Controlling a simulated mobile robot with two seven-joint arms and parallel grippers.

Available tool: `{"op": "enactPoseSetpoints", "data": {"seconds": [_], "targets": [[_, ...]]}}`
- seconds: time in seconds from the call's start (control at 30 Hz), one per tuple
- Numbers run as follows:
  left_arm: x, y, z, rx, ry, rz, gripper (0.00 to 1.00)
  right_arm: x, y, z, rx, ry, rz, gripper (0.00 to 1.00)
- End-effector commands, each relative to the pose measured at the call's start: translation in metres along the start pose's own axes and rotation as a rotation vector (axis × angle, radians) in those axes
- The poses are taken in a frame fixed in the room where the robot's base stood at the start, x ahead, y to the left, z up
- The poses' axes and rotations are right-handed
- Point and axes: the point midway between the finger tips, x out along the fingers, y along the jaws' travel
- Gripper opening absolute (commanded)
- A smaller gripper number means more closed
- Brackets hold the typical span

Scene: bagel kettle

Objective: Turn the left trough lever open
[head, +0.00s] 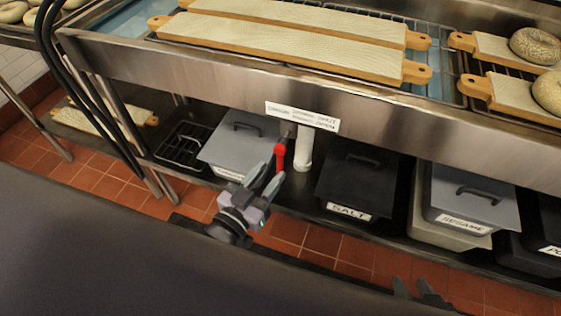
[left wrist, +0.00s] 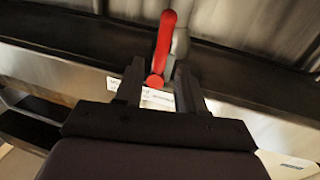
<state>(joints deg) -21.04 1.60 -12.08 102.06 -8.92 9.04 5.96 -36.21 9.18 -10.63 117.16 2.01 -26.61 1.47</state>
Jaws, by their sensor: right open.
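The left trough lever (head: 279,158) is a red handle hanging down below the steel trough's front, beside a white drain pipe (head: 304,148). In the left wrist view the red lever (left wrist: 163,45) hangs from a grey fitting, with its rounded end between my finger tips. My left gripper (head: 265,182) is open at the lever's lower end. Its fingers (left wrist: 158,88) stand apart on either side of the lever; I cannot tell whether either touches it. My right gripper (head: 420,292) shows only as dark tips at the bottom edge, open and far from the lever.
The steel trough (head: 200,85) carries long boards (head: 290,40) above the lever. On the shelf below stand a grey-lidded bin (head: 238,140), a black salt bin (head: 355,180) and a sesame bin (head: 470,200). Black hoses (head: 85,85) hang at the left.

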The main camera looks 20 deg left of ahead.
Motion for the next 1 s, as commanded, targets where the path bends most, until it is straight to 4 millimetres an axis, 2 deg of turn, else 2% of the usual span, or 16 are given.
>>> {"op": "enactPoseSetpoints", "data": {"seconds": [0.2, 0.4, 0.8, 0.87, 0.9, 0.93, 1.0], "targets": [[0.032, 0.000, -0.001, 0.000, 0.001, 0.000, 0.39, 0.002, -0.001, 0.002, 0.007, 0.002, -0.001, 0.43], [0.051, 0.000, 0.000, 0.000, -0.001, 0.000, 0.39, 0.004, -0.002, 0.003, 0.011, 0.003, 0.000, 0.43], [0.057, 0.000, 0.000, -0.001, -0.003, 0.000, 0.39, 0.003, -0.002, 0.005, 0.012, -0.001, 0.001, 0.43], [0.057, 0.000, 0.000, -0.001, -0.003, 0.000, 0.20, 0.003, -0.002, 0.006, 0.012, -0.002, 0.000, 0.43], [0.056, 0.000, 0.000, 0.000, -0.003, 0.000, 0.07, 0.003, -0.002, 0.007, 0.012, -0.003, 0.001, 0.43], [0.056, 0.000, 0.000, 0.000, -0.003, 0.000, 0.00, 0.002, -0.002, 0.007, 0.012, -0.004, 0.001, 0.43], [0.056, 0.000, 0.000, 0.000, -0.003, 0.000, 0.00, 0.002, -0.002, 0.008, 0.012, -0.005, 0.001, 0.43]]}}
